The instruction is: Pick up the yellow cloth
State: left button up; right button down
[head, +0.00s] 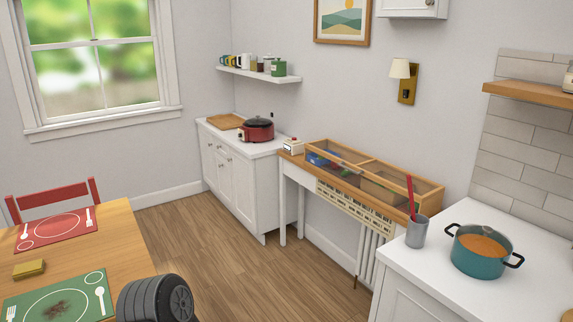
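A small folded yellow cloth (29,268) lies on the wooden dining table (122,232) at the lower left. It is between the red placemat (72,226) and the green placemat (28,304), apart from both. It looks like a flat, thick rectangle. Neither of my grippers shows in the head view, so I cannot see their state or how far they are from the cloth.
Brown crumbs or a stain (57,308) mark the green placemat. A red chair (52,196) stands behind the table. A white counter at right holds a teal pot (479,262) and a grey utensil cup (417,236). Wooden floor (215,235) lies clear right of the table.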

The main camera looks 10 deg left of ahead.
aim_at(31, 269)
jog(key=i+u, duration=0.3)
jog(key=i, duration=0.45)
jog(key=i+l+u, duration=0.3)
jog(key=i, duration=0.45)
jog(key=i+u, duration=0.3)
jog(key=i, duration=0.2)
jog(key=i+l+u, duration=0.1)
jog(key=i+u, duration=0.2)
jog(key=i, duration=0.2)
jog(key=i+l+u, duration=0.3)
jog(key=i, duration=0.2)
jog(key=i+l+u, duration=0.35)
jog(key=i, duration=0.15)
jog(key=i+l+u, duration=0.45)
jog(key=l+u, duration=0.15)
jog(key=l, duration=0.15)
jog(key=i+l+u, duration=0.15)
jog(key=l+u, duration=0.15)
jog(key=l, duration=0.15)
jog(key=i+l+u, duration=0.1)
jog(key=l+u, duration=0.2)
jog(key=l, duration=0.15)
jog(key=l+u, duration=0.25)
jog(key=l, duration=0.25)
